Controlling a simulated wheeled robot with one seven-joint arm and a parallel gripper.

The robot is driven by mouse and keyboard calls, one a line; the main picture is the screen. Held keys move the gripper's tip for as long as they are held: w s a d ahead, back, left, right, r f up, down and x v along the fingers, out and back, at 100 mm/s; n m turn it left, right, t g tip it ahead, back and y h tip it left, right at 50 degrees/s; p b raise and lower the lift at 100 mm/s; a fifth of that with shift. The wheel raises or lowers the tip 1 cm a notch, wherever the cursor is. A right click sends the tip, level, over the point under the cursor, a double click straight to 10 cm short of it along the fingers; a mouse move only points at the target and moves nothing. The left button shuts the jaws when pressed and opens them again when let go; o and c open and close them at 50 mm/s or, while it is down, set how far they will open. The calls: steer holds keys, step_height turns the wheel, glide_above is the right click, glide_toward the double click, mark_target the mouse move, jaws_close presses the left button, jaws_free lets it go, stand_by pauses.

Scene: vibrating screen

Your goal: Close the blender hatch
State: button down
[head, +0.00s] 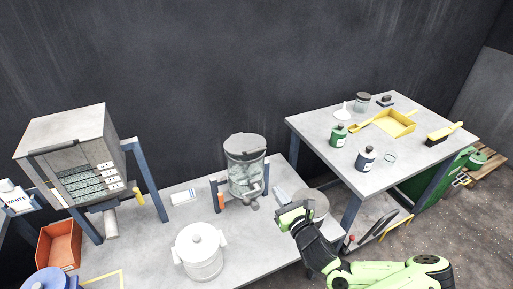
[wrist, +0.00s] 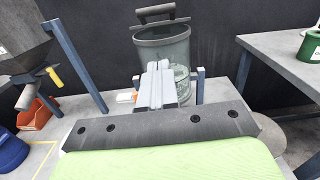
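The blender is a clear grey cylindrical vessel (head: 246,181) on a stand at the middle of the low table. A grey lid-like part (head: 245,143) is at its top; I cannot tell how far the hatch is open. In the wrist view the vessel (wrist: 165,50) stands straight ahead, with a dark bar-shaped handle (wrist: 155,13) above its rim. My gripper (head: 283,215) is to the right of the blender and lower than its top, apart from it. In the wrist view its grey fingers (wrist: 158,80) lie together with nothing seen between them, covering part of the vessel's lower front.
A white lidded pot (head: 199,254) stands left of my gripper. A grey hopper unit (head: 70,140) is at the far left, near an orange bin (head: 60,245). A higher table (head: 325,140) with bottles and a yellow dustpan (head: 394,122) is at right.

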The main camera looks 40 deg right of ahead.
steer(key=b, duration=0.5)
glide_toward(258, 151)
steer(key=w+d+f, duration=0.1)
steer(key=w+f, duration=0.3)
steer(key=shift+w+d+r+p, duration=0.25)
steer(key=shift+w+r+p, duration=0.05)
steer(key=shift+w+r, duration=0.35)
steer(key=shift+w+d+r+p, duration=0.2)
steer(key=shift+w+r+p, duration=0.05)
steer(key=shift+w+r, duration=0.4)
steer(key=r+p, duration=0.2)
steer(key=p, duration=0.3)
steer(key=shift+w+g+p, duration=0.15)
steer(key=shift+g+p, duration=0.15)
steer(key=shift+p, duration=0.1)
steer(key=shift+f, duration=0.35)
